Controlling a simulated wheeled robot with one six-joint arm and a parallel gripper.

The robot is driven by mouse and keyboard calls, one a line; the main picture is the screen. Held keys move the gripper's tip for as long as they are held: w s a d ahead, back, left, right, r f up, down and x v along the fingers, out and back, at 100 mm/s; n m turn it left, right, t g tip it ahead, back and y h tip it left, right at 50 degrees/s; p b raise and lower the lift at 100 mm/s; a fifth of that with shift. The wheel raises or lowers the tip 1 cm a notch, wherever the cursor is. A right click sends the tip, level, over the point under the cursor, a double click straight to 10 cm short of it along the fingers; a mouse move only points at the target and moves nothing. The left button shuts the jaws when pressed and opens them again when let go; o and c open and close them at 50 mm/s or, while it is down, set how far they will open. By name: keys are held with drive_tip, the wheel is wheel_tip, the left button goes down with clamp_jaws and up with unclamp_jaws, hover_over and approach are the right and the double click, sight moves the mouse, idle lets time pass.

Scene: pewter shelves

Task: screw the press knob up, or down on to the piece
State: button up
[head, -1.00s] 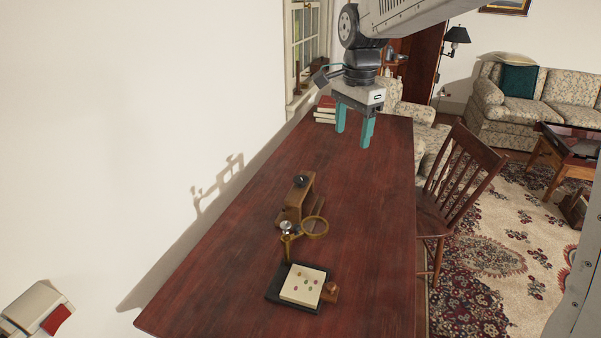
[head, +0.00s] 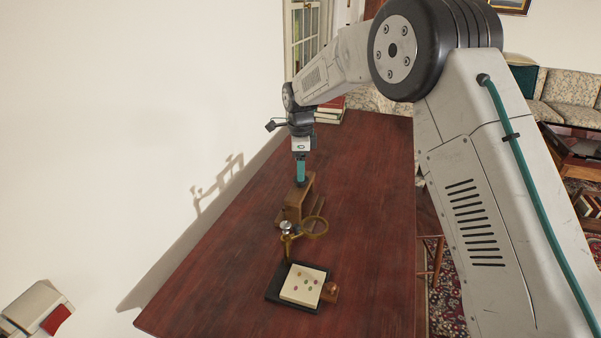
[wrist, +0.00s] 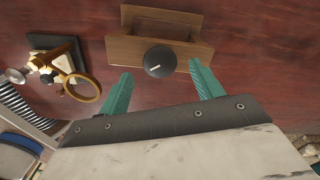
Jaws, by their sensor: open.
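The wooden press (head: 293,208) stands on the dark red table, and it also shows in the wrist view (wrist: 196,22). Its round black knob (wrist: 160,61) sits on top, with a pale line on its face. In the wrist view my gripper (wrist: 157,82) is open, with one teal finger to the left of the knob and one to the right. The knob lies between the fingertips, with a gap on each side. In the head view my gripper (head: 301,183) points down over the press's far end and hides the knob. The piece under the knob cannot be made out.
A brass magnifier ring (head: 314,227) on a stand is just nearer than the press. A black tray (head: 273,290) with a pale board (head: 303,284) is at the table's near end. Books (head: 330,108) lie at the far end. The table's right side is clear.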

drive_tip(key=shift+f, duration=1.35)
drive_tip(key=c, duration=1)
drive_tip(key=shift+n, duration=0.3)
